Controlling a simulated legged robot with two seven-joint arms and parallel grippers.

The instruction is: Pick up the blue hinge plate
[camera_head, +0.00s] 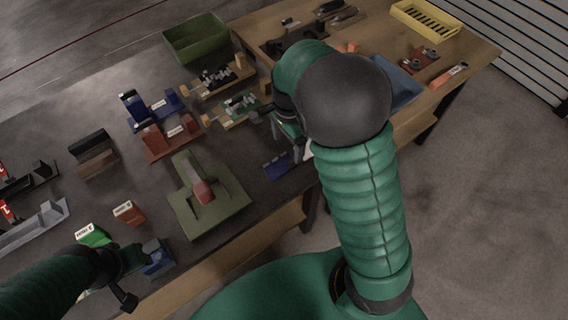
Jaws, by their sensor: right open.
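A small flat blue plate (278,166), which looks like the blue hinge plate, lies on the dark conveyor top near its right edge. My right gripper (287,138) is open, just beyond and above the plate in the picture. Its arm hides part of the bench behind it, and I cannot tell whether it touches anything. My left gripper (128,276) is at the lower left, beside a blue block (156,257). Its fingers are too dark to judge.
An olive fixture (228,204) with a red part stands left of the plate. Blue (139,118) and red (158,151) racks stand further back. A green bin (196,41) and a yellow tray (425,20) stand at the back.

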